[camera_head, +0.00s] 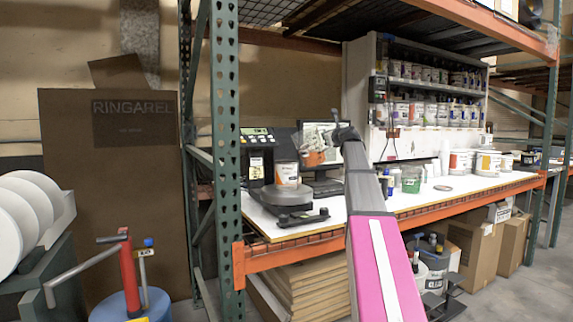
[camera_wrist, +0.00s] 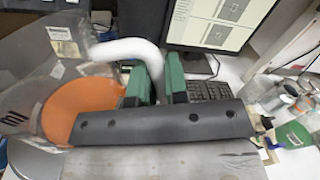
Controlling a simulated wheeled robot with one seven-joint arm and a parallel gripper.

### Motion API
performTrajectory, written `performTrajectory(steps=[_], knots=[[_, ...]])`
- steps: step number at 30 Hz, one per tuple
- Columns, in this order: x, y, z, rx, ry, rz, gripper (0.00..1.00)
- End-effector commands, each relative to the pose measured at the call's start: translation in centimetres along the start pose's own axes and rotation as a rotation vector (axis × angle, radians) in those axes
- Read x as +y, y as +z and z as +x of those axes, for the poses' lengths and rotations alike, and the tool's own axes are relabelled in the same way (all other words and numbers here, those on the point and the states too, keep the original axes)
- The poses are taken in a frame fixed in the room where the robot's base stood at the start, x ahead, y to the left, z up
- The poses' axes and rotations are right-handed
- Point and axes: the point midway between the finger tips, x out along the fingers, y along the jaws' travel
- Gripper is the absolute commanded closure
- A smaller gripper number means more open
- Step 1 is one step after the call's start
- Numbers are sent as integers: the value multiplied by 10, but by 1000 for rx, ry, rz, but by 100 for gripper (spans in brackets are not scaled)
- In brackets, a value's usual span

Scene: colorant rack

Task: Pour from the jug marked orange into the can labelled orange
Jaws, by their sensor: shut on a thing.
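My gripper (camera_head: 343,132) is shut on the white handle (camera_wrist: 128,48) of a clear jug (camera_head: 318,137); its green fingers (camera_wrist: 157,82) show in the wrist view. The jug holds orange liquid (camera_wrist: 78,106). In the head view it hangs in the air, looking tilted, with the orange (camera_head: 314,158) low at its left side. A white can (camera_head: 287,174) with an orange mark stands just below and left of the jug, on a dark round stand (camera_head: 284,195). No falling stream can be made out. The can's opening is hidden.
A monitor (camera_wrist: 218,22) and keyboard (camera_wrist: 210,91) are behind the jug. A machine with a keypad (camera_head: 257,138) stands left of the can. A green-filled container (camera_head: 411,180) and several paint cans (camera_head: 461,163) are to the right. A green rack post (camera_head: 225,150) stands at the left.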

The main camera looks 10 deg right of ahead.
Motion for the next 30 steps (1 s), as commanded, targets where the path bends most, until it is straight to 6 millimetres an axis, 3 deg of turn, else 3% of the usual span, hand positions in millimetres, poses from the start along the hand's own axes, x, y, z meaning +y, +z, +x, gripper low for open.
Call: performTrajectory(steps=[6,15,30], knots=[[5,25,1,-3,0,-106,100],[20,43,0,-3,0,-257,100],[29,54,0,-1,0,-387,100]])
